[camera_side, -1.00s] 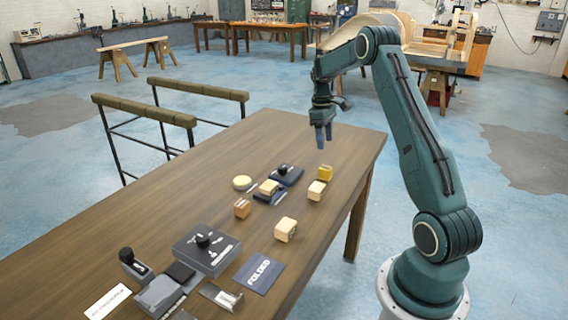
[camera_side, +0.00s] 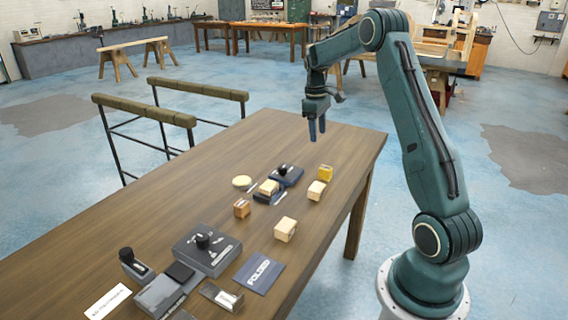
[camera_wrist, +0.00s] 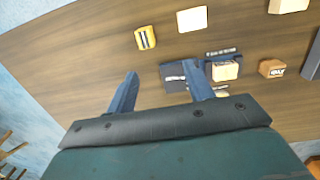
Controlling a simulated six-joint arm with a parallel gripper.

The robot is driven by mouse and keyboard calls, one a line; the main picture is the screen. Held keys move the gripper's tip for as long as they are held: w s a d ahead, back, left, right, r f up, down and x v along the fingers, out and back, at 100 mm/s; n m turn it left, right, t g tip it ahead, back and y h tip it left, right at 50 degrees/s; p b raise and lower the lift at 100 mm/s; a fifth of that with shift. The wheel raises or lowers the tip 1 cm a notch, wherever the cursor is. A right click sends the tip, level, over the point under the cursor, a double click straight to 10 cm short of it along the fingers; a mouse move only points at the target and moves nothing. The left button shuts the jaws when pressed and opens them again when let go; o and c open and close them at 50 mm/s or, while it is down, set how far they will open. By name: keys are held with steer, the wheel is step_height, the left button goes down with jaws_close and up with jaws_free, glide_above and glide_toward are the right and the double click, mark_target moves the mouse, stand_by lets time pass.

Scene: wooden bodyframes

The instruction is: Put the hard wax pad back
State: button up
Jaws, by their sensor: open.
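My gripper (camera_side: 316,138) hangs open and empty above the far part of the table, with its two blue fingers apart in the wrist view (camera_wrist: 160,72). Several small blocks lie below it, and I cannot tell which is the hard wax pad. A yellow block (camera_side: 325,172) with a dark band shows in the wrist view (camera_wrist: 145,37). Pale blocks (camera_side: 316,190) (camera_side: 285,229) lie nearer. A tan block (camera_side: 269,187) rests on a small dark holder (camera_wrist: 220,53). An orange-brown block (camera_side: 242,208) and a round cream disc (camera_side: 242,181) lie to the left.
A dark knobbed box (camera_side: 286,175) stands beside the tan block. A larger grey knobbed box (camera_side: 207,249), a blue "FOLDED" card (camera_side: 260,273), a metal tray (camera_side: 221,296) and a white label (camera_side: 108,301) occupy the near end. The table's (camera_side: 330,138) far end is clear.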

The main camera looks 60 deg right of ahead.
steer(key=s+a+r+t+h, duration=0.1)
steer(key=s+a+r+t, duration=0.1)
steer(key=a+r, duration=0.65)
steer(key=s+a+r+t, duration=0.15)
steer(key=a+r, duration=0.35)
steer(key=a, duration=0.6)
steer(key=s+a+f+t+y, duration=0.1)
steer(key=s+a+t, duration=0.2)
steer(key=s+a, duration=1.2)
steer(key=shift+s+a, duration=0.35)
steer(key=shift+s, duration=0.9)
